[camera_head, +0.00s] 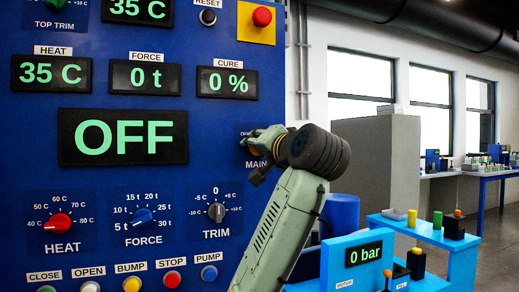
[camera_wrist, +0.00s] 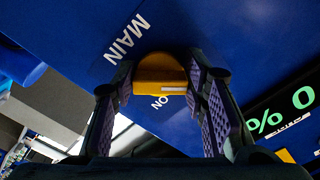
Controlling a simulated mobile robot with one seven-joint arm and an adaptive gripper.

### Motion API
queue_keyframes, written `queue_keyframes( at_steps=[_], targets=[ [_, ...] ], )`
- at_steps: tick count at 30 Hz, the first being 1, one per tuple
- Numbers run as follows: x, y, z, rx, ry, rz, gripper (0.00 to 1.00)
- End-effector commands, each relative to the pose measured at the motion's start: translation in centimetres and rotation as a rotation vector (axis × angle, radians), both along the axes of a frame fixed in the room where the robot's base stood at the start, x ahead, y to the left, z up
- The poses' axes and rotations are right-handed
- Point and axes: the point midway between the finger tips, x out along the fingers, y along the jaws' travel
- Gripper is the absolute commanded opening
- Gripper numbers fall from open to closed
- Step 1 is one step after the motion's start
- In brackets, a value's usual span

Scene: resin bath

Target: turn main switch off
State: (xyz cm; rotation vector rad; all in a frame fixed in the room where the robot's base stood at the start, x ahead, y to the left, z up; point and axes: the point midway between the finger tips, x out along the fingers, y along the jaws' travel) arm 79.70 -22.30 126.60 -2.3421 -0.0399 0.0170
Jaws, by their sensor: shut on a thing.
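The main switch is a yellow knob (camera_wrist: 160,68) with a pale mark on it, on the blue panel beside the "MAIN" label. An "ON" label shows next to it in the wrist view. My gripper (camera_wrist: 163,85) has its two ridged fingers on either side of the knob, shut on it. In the head view my gripper (camera_head: 262,146) reaches the panel's right edge and hides most of the knob. The large display (camera_head: 123,137) reads "OFF".
The panel also has a red heat knob (camera_head: 57,223), a blue force knob (camera_head: 143,217) and a trim knob (camera_head: 216,212). A red button on a yellow plate (camera_head: 262,17) is above my gripper. A "0 bar" box (camera_head: 363,255) stands at lower right.

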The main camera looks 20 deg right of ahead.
Motion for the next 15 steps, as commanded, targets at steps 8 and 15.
queue_keyframes(
  at_steps=[8,15],
  targets=[
    [-0.01,-0.06,-0.11,-0.029,0.001,-0.001,0.12],
    [-0.01,-0.05,-0.09,-0.030,0.001,-0.001,0.12]
  ],
)
